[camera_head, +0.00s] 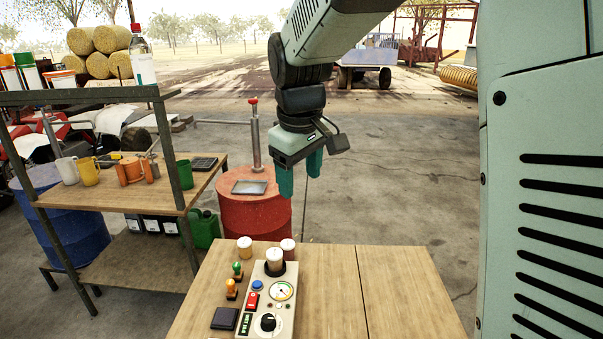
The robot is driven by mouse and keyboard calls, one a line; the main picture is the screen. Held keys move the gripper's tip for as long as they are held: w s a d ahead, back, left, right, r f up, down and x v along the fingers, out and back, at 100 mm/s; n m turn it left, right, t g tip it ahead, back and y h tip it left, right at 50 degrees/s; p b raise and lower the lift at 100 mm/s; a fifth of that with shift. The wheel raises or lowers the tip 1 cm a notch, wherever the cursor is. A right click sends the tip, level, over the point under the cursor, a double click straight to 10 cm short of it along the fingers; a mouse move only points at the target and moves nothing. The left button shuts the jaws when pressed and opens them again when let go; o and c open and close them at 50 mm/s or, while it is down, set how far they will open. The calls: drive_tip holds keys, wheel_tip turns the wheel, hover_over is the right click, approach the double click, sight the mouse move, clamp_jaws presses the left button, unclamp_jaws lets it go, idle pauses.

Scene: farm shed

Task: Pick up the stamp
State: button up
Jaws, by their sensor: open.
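Two small stamp-like items with knob handles stand upright on the wooden table (330,300). One has a green knob (237,268) and stands farther back. The other has an orange knob (231,287) and stands just in front of it. I cannot tell which one is the task's stamp. A dark square pad (225,318), perhaps an ink pad, lies in front of them. My gripper (300,184) has teal fingers pointing down. It is open and empty, high above the table's back edge and to the right of both stamps, touching nothing.
A control box (266,305) with gauge, buttons and dial stands right beside the stamps. Jars with pale lids (244,245) and (288,246) stand behind. A red drum (254,215) is beyond the table. A workbench (125,195) stands left. The table's right side is clear.

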drive_tip(key=w+a+f+n+g, duration=0.1)
drive_tip(key=w+a+f+n, duration=0.2)
drive_tip(key=w+a+f, duration=0.3)
drive_tip(key=n+g, duration=0.2)
drive_tip(key=n, duration=0.3)
approach(230, 282)
drive_tip(key=shift+d+f, duration=0.2)
drive_tip(key=shift+d, duration=0.1)
wheel_tip(230, 282, down, 6)
drive_tip(key=shift+a, duration=0.2)
drive_tip(key=shift+s+a+f, duration=0.1)
drive_tip(key=shift+a+f, duration=0.05)
drive_tip(key=shift+f, duration=1.25)
drive_tip(key=shift+a+f, duration=0.15)
drive_tip(key=shift+f, duration=1.3)
drive_tip(key=c, duration=1.1)
